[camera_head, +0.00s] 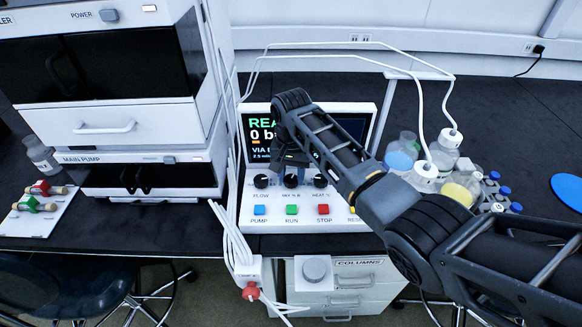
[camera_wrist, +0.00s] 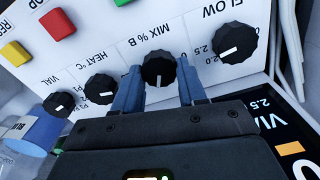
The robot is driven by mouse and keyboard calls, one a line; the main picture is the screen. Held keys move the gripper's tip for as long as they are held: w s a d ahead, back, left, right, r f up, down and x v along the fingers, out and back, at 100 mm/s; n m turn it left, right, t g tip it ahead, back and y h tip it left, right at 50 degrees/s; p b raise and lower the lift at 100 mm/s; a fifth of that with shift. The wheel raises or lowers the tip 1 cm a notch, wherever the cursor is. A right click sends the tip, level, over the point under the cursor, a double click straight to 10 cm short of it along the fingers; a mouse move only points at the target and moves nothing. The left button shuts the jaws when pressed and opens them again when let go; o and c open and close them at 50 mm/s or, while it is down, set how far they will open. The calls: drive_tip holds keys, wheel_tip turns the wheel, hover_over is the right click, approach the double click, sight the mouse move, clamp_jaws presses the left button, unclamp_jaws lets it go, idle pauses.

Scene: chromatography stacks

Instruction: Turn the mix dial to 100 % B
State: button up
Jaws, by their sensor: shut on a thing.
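The mix dial (camera_wrist: 158,68) is a black ribbed knob on the white control panel, beside the printed MIX % B label. My gripper (camera_wrist: 160,82) has its two blue fingers on either side of this knob and is shut on it. A white pointer mark on the knob points toward the bottom of the wrist view. The scale around it is mostly hidden by my fingers and gripper body. In the head view the mix dial (camera_head: 291,181) sits in the middle of the dial row, below my gripper (camera_head: 290,168).
The flow dial (camera_wrist: 236,44) and heat dial (camera_wrist: 100,89) flank the mix dial closely. A vial dial (camera_wrist: 58,104) lies further left. Coloured buttons, including the red stop button (camera_head: 323,209), line the panel's front. The screen (camera_head: 258,128) stands behind. Bottles (camera_head: 401,152) stand right of the panel.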

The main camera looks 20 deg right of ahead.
sight(293, 178)
drive_tip(key=m+p, duration=0.1)
drive_tip(key=m, duration=0.4)
drive_tip(key=shift+s+m, duration=0.1)
drive_tip(key=shift+m, duration=0.2)
drive_tip(key=m, duration=0.4)
drive_tip(key=shift+d+m, duration=0.15)
drive_tip(key=shift+m, duration=0.55)
drive_tip(key=o, duration=1.1)
drive_tip(key=shift+c, duration=0.2)
drive_tip(key=shift+r, duration=3.95)
drive_tip(key=shift+s, duration=0.1)
